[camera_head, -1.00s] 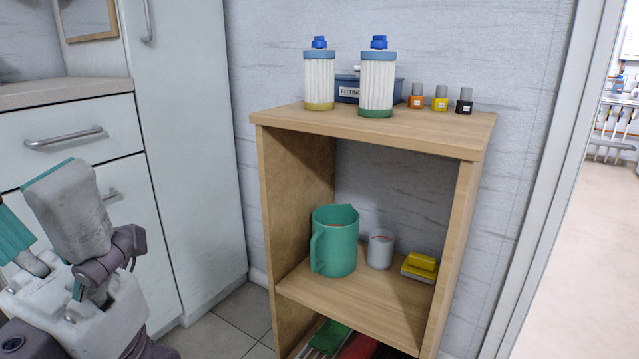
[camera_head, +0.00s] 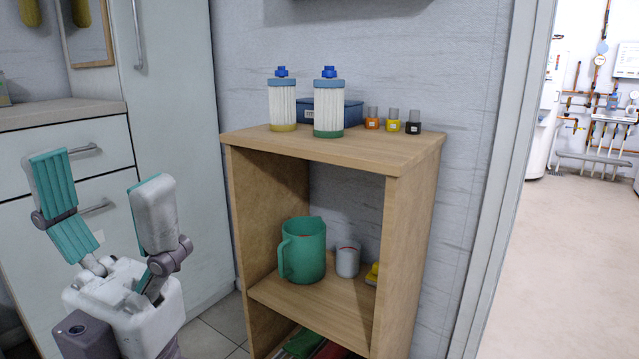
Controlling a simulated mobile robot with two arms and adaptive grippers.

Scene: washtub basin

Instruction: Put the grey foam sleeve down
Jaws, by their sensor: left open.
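My left gripper (camera_head: 107,197) is at the left of the head view, with its teal-padded fingers spread wide and nothing between them. It is in front of the white drawers and left of the wooden shelf unit (camera_head: 290,148). I see no grey foam sleeve that I can make out in this view. A small grey-white cup (camera_head: 347,261) with a reddish rim stands on the middle shelf, beside a teal jug (camera_head: 304,250). My right gripper is not in view.
On the shelf top stand two pleated filter cartridges (camera_head: 328,106) (camera_head: 283,103), a blue box (camera_head: 356,112) and three small bottles (camera_head: 393,121). A yellow item (camera_head: 372,274) is partly hidden by the side panel. Open floor (camera_head: 560,270) lies beyond the doorway at right.

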